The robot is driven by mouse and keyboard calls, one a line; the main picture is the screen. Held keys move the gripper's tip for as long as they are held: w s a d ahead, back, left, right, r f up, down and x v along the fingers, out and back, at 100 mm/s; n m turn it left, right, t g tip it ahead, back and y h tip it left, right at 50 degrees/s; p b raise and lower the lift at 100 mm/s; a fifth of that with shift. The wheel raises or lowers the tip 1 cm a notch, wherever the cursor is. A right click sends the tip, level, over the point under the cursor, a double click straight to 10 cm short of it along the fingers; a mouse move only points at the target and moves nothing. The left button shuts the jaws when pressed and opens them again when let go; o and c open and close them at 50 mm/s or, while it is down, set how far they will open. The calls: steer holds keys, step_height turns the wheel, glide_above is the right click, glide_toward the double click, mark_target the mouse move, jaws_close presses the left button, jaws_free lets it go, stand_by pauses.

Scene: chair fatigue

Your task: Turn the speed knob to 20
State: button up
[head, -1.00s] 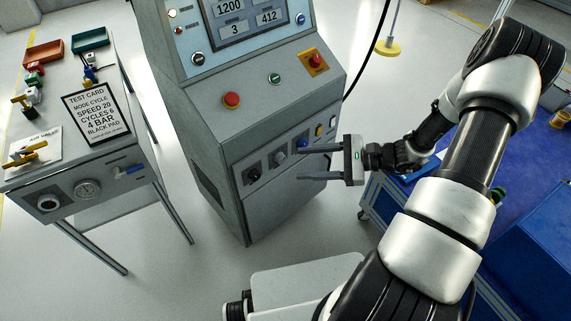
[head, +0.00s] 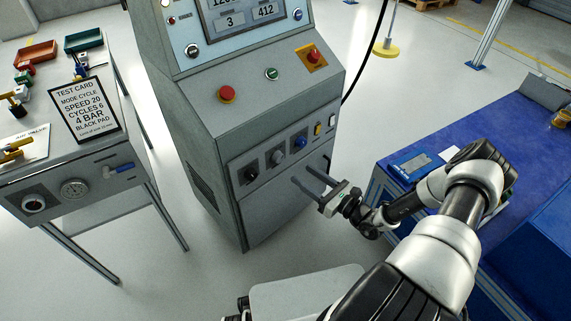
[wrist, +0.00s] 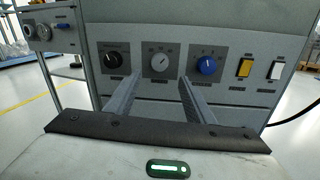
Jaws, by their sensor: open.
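The machine's front panel carries three knobs in a row: a black knob (head: 251,173), a grey knob (head: 277,157) and a blue knob (head: 300,142). In the wrist view the black (wrist: 114,59), grey (wrist: 160,61) and blue (wrist: 207,66) knobs also show. My gripper (head: 302,174) is open and empty, below the knob row. In the wrist view its fingers (wrist: 160,80) point at the panel, with the grey knob centred between and above the tips.
A yellow switch (wrist: 244,68) and a white switch (wrist: 276,71) sit right of the knobs. A red button (head: 227,94) is on the sloped console. A test card (head: 87,108) on the left bench reads "SPEED 20". A blue-topped bench (head: 460,125) stands right.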

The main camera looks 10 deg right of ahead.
mark_target(281, 159)
steer(key=b+x, duration=0.1)
steer(key=x, duration=0.8)
steer(key=shift+w+a, duration=0.15)
steer(key=c, duration=1.1)
steer(key=shift+o, duration=0.2)
